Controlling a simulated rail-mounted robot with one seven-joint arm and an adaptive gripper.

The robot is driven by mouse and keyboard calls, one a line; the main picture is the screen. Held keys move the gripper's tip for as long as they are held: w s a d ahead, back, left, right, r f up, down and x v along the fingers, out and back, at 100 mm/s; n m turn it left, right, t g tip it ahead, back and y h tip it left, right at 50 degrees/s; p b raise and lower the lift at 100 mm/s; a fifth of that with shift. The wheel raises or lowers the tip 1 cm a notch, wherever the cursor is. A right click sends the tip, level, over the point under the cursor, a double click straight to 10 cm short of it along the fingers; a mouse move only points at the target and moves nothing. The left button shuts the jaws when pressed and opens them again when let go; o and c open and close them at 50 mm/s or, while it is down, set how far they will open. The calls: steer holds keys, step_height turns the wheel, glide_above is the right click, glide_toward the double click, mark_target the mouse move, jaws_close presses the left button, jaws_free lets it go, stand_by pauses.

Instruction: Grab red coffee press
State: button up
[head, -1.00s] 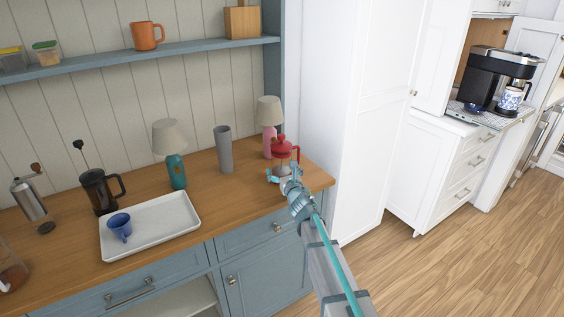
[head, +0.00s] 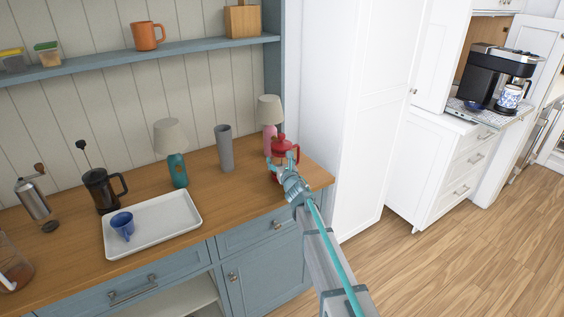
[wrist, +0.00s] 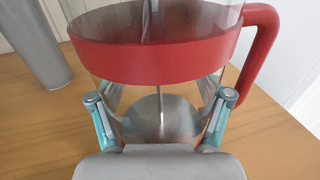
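The red coffee press (head: 283,146) stands upright near the right end of the wooden counter, with a red lid, a clear glass body and a red handle on its right. My gripper (head: 281,161) is at the front of the press, at its lower body. In the wrist view the press's red band (wrist: 155,58) and glass fill the middle. My gripper's fingers (wrist: 160,105) are spread, one on each side of the lower glass, below the band. Whether they touch the glass cannot be told.
A pink lamp (head: 269,112) stands close behind the press, and a grey cylinder (head: 224,148) to its left. The counter's right edge is close.

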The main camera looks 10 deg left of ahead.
steer(key=c, duration=0.5)
steer(key=shift+c, duration=0.5)
steer(key=shift+r, duration=0.15)
